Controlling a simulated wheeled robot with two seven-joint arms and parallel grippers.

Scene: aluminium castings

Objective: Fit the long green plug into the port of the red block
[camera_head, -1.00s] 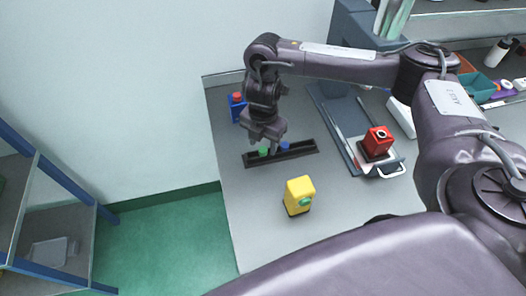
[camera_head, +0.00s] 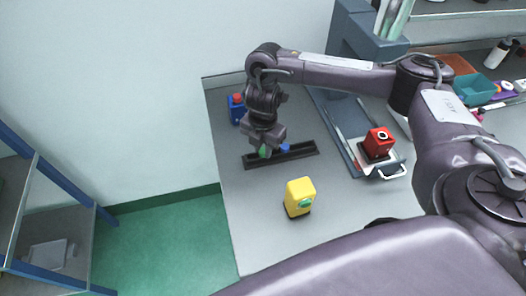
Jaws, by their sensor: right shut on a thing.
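The red block (camera_head: 377,145) stands on a pale plate at the right side of the table, with its round port near the top. My right gripper (camera_head: 264,151) points down over the black rack (camera_head: 300,151) and is shut on a green plug (camera_head: 263,153). Much of this plug is hidden by the fingers, and I cannot tell whether its lower end is clear of the rack. A blue plug (camera_head: 285,148) sits in the rack just to the right. My left gripper is not in view.
A yellow block (camera_head: 299,196) with a green plug in its side stands in front of the rack. A blue block (camera_head: 237,108) with a red top is behind it at the left. A grey fixture with a white handle (camera_head: 391,172) surrounds the red block. A teal bin (camera_head: 475,89) is far right.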

